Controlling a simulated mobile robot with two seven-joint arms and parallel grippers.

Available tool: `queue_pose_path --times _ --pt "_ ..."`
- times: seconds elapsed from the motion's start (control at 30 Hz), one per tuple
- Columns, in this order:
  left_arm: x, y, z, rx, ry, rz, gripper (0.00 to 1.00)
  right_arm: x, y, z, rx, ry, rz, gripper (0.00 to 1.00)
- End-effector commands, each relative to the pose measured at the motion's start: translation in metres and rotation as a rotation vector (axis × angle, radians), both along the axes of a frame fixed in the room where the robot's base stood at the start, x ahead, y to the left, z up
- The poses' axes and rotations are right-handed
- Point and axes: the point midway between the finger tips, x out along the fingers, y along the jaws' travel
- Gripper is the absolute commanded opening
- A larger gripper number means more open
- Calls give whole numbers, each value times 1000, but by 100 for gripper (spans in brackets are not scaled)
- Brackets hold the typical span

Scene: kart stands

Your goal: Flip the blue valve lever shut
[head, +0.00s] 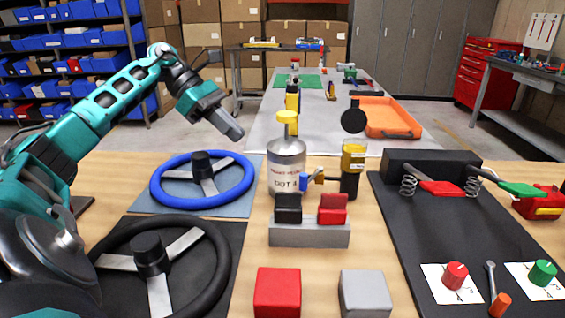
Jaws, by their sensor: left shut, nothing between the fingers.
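The blue valve lever (304,181) is small and sits on a brass-coloured fitting (319,176) between a grey can marked DOT 4 (287,160) and a black-and-yellow bottle (351,172). I cannot tell at this size how the lever is turned relative to its fitting. My left gripper (236,134) is shut and empty. It hangs in the air above and left of the lever, apart from it, past the blue steering wheel (157,180). My right gripper is out of view.
A grey block with black and red rockers (310,236) stands just in front of the lever. A black steering wheel (214,281), red block (277,292) and grey block (364,294) are nearer. A black pedal board (422,238) lies at right. Bare wood shows between them.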

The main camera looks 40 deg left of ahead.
Motion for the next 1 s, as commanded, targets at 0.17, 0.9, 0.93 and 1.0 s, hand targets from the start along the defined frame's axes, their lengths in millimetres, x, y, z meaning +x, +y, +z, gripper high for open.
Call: queue_pose_path --times 0.17,0.9,0.93,1.0 --pt "4 -8 -8 -2 1 -2 0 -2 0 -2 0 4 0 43" --pt "50 -99 -66 -2 -1 -1 0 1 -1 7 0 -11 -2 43" --pt "51 -100 -66 -3 -1 0 0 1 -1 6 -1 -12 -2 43" --pt "52 -102 -67 -1 0 0 0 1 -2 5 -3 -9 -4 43"
